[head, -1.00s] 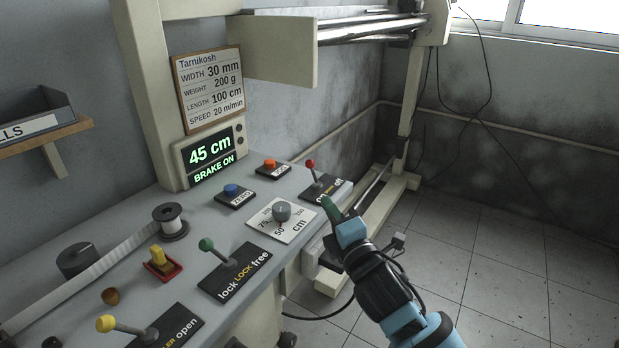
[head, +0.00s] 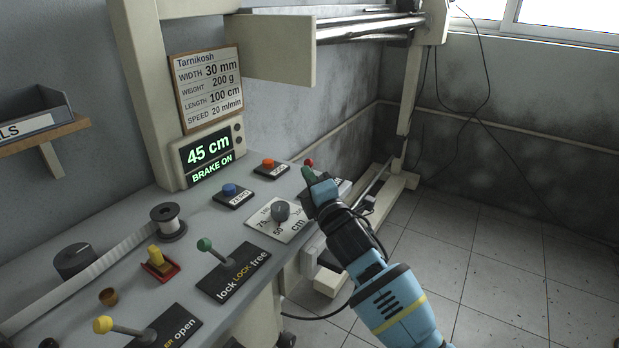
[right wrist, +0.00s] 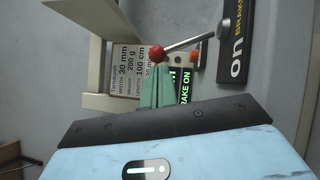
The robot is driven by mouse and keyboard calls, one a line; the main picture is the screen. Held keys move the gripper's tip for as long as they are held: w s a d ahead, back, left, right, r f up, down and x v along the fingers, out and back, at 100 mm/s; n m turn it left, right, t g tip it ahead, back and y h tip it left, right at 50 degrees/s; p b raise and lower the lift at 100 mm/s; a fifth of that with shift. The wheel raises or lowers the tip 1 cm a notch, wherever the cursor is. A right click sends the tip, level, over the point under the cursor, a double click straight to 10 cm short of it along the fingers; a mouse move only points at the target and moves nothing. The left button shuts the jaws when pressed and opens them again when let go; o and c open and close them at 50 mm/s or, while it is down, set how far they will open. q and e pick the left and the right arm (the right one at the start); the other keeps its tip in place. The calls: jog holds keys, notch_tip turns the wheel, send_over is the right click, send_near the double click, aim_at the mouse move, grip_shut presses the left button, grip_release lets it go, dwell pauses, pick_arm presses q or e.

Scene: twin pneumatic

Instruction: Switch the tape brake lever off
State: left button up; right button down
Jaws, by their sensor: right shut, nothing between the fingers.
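The tape brake lever has a red knob (head: 309,162) just past my fingertips in the head view; my gripper hides most of its stem and plate. The right wrist view shows the red knob (right wrist: 157,53), a grey stem and a black plate (right wrist: 236,45) marked "on". The display (head: 208,156) reads "45 cm" and "BRAKE ON". My right gripper (head: 308,175) is shut and empty, its green fingertips (right wrist: 157,72) right by the knob. I cannot tell whether they touch it. My left gripper is not in view.
A green-knobbed lock lever (head: 205,244) and a yellow-knobbed lever (head: 103,325) stand nearer. Free floor (head: 500,270) lies right.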

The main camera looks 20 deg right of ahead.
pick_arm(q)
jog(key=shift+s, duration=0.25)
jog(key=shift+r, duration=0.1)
